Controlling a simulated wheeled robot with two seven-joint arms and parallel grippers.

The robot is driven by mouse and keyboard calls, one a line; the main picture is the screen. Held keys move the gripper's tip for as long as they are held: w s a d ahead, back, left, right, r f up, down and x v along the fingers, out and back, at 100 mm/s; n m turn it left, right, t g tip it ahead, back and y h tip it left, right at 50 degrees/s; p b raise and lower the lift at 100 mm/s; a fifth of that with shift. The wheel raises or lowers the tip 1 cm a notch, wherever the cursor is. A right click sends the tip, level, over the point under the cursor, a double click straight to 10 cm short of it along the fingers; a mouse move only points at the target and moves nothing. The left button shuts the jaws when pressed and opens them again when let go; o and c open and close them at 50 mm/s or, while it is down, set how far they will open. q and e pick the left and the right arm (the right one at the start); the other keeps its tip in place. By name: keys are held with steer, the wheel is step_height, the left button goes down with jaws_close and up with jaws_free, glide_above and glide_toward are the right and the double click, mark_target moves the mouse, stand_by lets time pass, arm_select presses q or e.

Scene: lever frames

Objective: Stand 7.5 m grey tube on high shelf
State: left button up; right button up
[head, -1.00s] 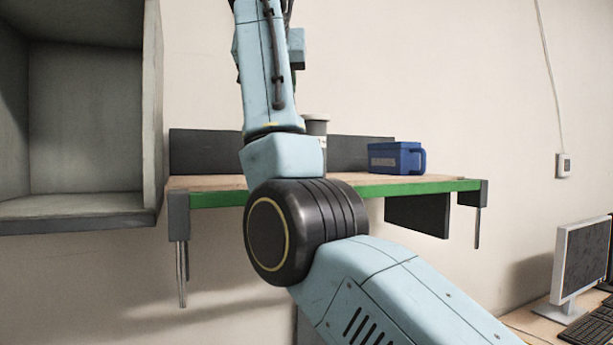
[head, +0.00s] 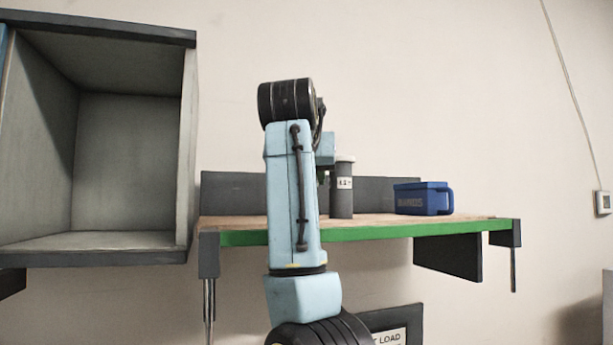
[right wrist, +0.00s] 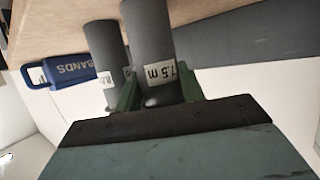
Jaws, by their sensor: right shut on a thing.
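In the right wrist view, which is upside down, my right gripper (right wrist: 158,95) is shut on a grey tube (right wrist: 152,35). Its white label seems to read 7.5 m, though the first digit is unclear. A second grey labelled tube (right wrist: 104,45) stands just left of it there. The high shelf (head: 370,232) has a wooden top and a green front edge. In the head view one grey tube (head: 342,200) with a pale cap stands upright on it, right of my arm; its label is too small to read. My arm hides the gripper mostly. I cannot tell whether the held tube touches the shelf.
A blue box (head: 423,198) marked BANDS stands on the shelf's right part; it also shows in the right wrist view (right wrist: 68,70). A grey open cabinet (head: 190,150) hangs left of the shelf. A dark back panel (head: 232,190) rises behind the shelf top.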

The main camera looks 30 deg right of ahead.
steer(key=shift+s+f, duration=0.1)
steer(key=o, duration=0.8)
steer(key=shift+c, duration=0.2)
arm_select(q)
steer(key=shift+s+f, duration=0.2)
steer(key=shift+s, duration=0.25)
arm_select(e)
steer(key=shift+o, duration=0.5)
arm_select(q)
steer(key=shift+r, duration=0.1)
arm_select(e)
steer(key=shift+r, duration=0.25)
arm_select(q)
step_height(320, 180, down, 3)
steer(key=b, duration=0.2)
steer(key=shift+r+b, duration=0.1)
steer(key=shift+b, duration=0.3)
arm_select(e)
steer(key=v, duration=1.2)
steer(key=shift+f, duration=0.1)
